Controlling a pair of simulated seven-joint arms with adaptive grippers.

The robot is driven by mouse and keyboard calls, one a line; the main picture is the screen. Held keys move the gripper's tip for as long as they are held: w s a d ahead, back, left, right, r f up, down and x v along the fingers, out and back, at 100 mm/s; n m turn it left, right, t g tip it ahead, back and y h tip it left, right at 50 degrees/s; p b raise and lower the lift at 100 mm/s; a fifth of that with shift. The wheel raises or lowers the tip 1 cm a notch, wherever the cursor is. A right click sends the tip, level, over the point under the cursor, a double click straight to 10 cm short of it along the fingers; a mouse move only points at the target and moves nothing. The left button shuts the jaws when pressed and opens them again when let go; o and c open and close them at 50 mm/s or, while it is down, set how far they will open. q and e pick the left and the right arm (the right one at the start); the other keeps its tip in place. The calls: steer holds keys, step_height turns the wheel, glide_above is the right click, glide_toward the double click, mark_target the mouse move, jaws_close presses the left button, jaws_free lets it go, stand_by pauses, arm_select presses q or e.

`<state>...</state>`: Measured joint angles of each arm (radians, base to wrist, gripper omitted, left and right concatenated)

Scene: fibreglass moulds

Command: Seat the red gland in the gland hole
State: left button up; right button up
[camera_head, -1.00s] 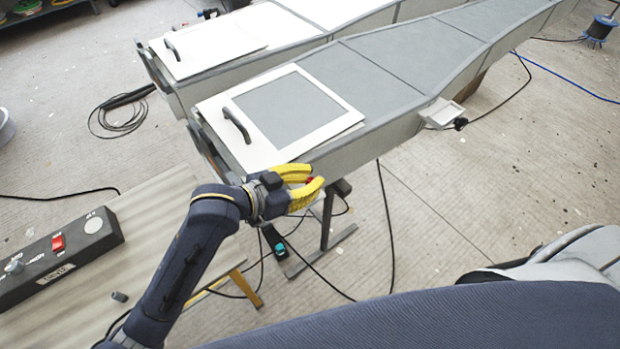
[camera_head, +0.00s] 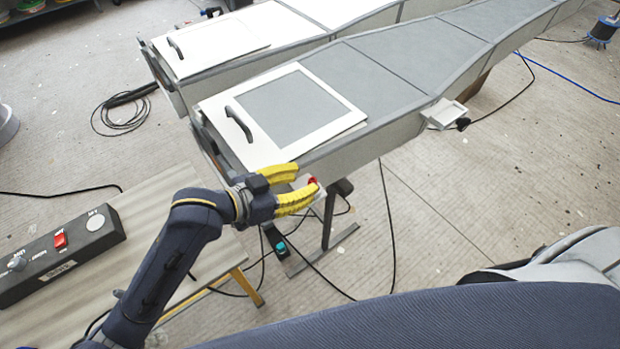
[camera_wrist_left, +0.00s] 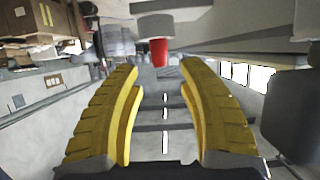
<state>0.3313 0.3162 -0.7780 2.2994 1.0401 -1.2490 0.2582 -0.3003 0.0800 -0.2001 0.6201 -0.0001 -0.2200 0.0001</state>
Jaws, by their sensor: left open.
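The red gland (camera_head: 313,182) shows in the head view just beyond my fingertips, at a pale bracket (camera_head: 305,180) below the near end of the front mould (camera_head: 365,145). In the left wrist view, the gland (camera_wrist_left: 159,52) hangs from a round grey fitting (camera_wrist_left: 156,24). The gland hole itself is hidden, and I cannot tell how deep the gland sits. My left gripper (camera_head: 305,180) has its yellow fingers open and empty; in the wrist view the fingers (camera_wrist_left: 165,68) stand apart on either side of the gland, clear of it. My right gripper is out of view.
A switch box (camera_head: 60,255) lies on the wooden bench (camera_head: 165,215) at the left. A second mould (camera_head: 290,45) stands behind. A stand leg (camera_head: 328,220) and hanging cables (camera_head: 386,210) are below the gland. Open floor (camera_head: 480,210) lies to the right.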

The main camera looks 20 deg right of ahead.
arm_select(q)
steer(key=v, duration=0.8)
steer(key=shift+a, duration=0.2)
steer(key=shift+r, duration=0.1)
